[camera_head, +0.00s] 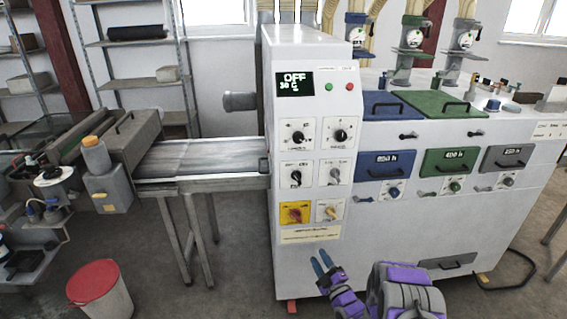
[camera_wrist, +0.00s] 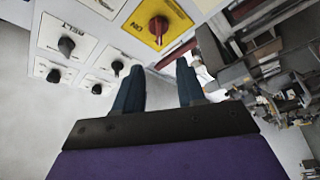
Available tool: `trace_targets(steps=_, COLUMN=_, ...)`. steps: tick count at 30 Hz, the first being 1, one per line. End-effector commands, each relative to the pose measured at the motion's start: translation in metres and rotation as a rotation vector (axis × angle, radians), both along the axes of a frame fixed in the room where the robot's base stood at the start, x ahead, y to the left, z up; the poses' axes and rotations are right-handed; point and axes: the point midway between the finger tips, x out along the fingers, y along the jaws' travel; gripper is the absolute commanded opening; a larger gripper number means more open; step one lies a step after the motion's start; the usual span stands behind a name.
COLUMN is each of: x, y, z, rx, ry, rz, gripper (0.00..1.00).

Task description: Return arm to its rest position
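My gripper (camera_head: 320,261) is in front of the lower part of the white machine's control panel, below the yellow switch plate. Its two blue fingers stand apart with nothing between them. In the wrist view the open fingers (camera_wrist: 159,66) point toward the panel's lower edge. The red knob (camera_wrist: 157,27) on the yellow plate is just beyond them, apart from the fingers as far as I can tell. In the head view the yellow switch (camera_head: 295,213) sits at the lower left of the panel. My purple and grey arm comes in from the bottom right.
The white machine (camera_head: 375,225) fills the middle and right, with a display (camera_head: 295,84) reading OFF. A conveyor (camera_head: 200,160) joins its left side. A red-lidded bucket (camera_head: 100,295) stands on the floor at lower left.

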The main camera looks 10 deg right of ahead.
Motion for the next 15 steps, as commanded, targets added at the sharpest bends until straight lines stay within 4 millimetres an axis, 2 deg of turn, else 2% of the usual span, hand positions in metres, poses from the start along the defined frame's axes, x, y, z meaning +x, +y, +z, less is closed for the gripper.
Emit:
trace_targets(steps=5, x=0.014, y=-0.002, z=0.008, rx=-0.035, ry=0.081, rz=0.002, gripper=0.39)
trace_targets(steps=10, x=0.033, y=-0.012, z=0.026, rx=-0.091, ry=0.249, rz=-0.023, gripper=0.39)
trace_targets(steps=15, x=0.038, y=-0.026, z=0.046, rx=-0.116, ry=0.429, rz=-0.084, gripper=0.39)
